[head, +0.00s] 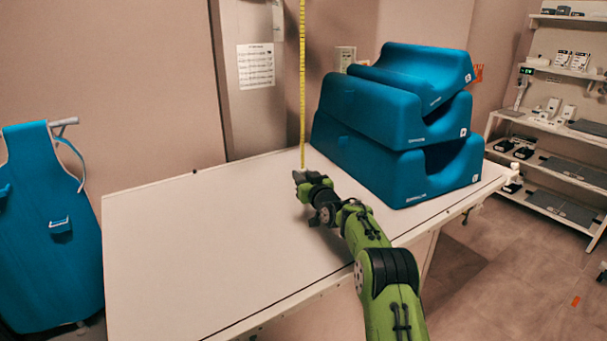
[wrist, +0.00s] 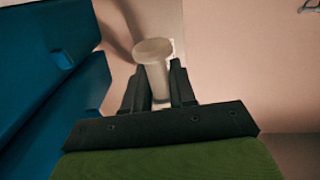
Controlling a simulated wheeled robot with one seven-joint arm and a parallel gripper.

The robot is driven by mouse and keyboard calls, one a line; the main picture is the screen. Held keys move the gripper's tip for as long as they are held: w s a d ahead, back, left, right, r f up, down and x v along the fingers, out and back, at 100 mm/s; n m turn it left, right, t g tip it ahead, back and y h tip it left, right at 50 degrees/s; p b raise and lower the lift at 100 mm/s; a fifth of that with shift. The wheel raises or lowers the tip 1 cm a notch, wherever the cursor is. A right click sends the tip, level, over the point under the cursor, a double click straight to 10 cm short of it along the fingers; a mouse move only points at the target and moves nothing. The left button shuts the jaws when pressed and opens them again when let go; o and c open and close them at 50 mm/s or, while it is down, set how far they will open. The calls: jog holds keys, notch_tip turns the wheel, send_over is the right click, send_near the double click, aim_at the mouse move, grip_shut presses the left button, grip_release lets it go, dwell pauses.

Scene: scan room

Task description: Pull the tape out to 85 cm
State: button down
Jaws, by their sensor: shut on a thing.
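A yellow measuring tape (head: 302,80) hangs straight down from beyond the top edge of the head view to my gripper (head: 299,175). Its upper end is out of view, and its markings are too small to read. In the wrist view, my gripper (wrist: 158,82) is shut on a pale round knob (wrist: 152,50), with one dark finger on each side of its stem. In the head view the tape's lower end meets my gripper, where the knob is hardly visible. The gripper is above the white table, close to the blue cushions.
Several blue foam cushions (head: 385,110) are stacked on the white table (head: 190,240), right of the tape; they fill the left of the wrist view. The table's left part is clear. A blue apron (head: 45,220) hangs at left. Shelves (head: 560,120) stand at right.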

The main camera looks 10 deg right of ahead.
jog(key=shift+f, duration=0.1)
jog(key=c, duration=1.1)
grip_release()
jog(key=shift+s, duration=0.1)
jog(key=b+v, duration=0.1)
jog(key=v, duration=1.4)
jog(key=shift+s, duration=0.3)
